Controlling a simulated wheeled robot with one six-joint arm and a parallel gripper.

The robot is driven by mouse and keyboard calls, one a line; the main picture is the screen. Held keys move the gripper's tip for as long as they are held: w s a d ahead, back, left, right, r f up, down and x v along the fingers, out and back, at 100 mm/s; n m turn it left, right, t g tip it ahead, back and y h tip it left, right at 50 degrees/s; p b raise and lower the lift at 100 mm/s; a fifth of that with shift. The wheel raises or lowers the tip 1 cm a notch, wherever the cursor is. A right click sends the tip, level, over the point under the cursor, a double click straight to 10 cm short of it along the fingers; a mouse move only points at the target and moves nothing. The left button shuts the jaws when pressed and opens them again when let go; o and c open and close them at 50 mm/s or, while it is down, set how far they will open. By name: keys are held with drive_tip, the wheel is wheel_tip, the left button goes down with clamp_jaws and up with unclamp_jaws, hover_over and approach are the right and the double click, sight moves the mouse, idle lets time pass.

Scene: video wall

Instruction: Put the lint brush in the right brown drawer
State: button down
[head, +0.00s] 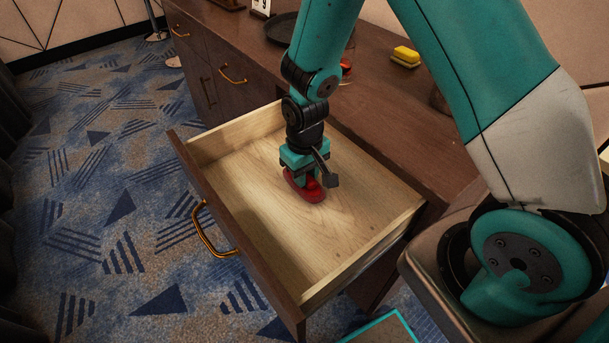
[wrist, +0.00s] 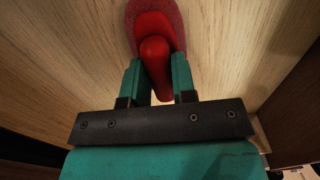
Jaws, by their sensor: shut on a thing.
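The lint brush (head: 304,190) is red, with a darker red fuzzy pad around its head. It is inside the open brown drawer (head: 245,262), low at the pale wooden floor; I cannot tell whether it touches the floor. My gripper (head: 307,176) points down into the drawer and is shut on the brush. In the wrist view, the two teal fingers (wrist: 157,80) are on either side of the red handle of the brush (wrist: 155,52). The drawer is pulled far out and has a gold handle on its front.
The brown cabinet top (head: 375,110) behind the drawer holds a dark round tray (head: 283,28), a yellow sponge-like block (head: 405,57) and a small red item (head: 346,68). Closed drawers with gold handles are at the left. Bare drawer floor surrounds the brush.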

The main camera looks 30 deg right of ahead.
drive_tip(key=shift+f, duration=0.35)
drive_tip(key=shift+f, duration=0.15)
drive_tip(key=c, duration=0.9)
unclamp_jaws()
drive_tip(key=shift+c, duration=0.2)
wheel_tip(320, 180, up, 12)
drive_tip(key=s+a+r+n+y, duration=0.2)
drive_tip(key=s+a+r, duration=0.1)
drive_tip(key=s+r, duration=0.5)
drive_tip(key=s+a+r+n+y, duration=0.2)
drive_tip(key=s+a+r, duration=0.2)
drive_tip(key=s+r, duration=0.4)
drive_tip(key=s, duration=0.2)
drive_tip(key=shift+s+r+n+p, duration=0.2)
drive_tip(key=shift+s+n+p, duration=0.15)
drive_tip(key=shift+n, duration=0.05)
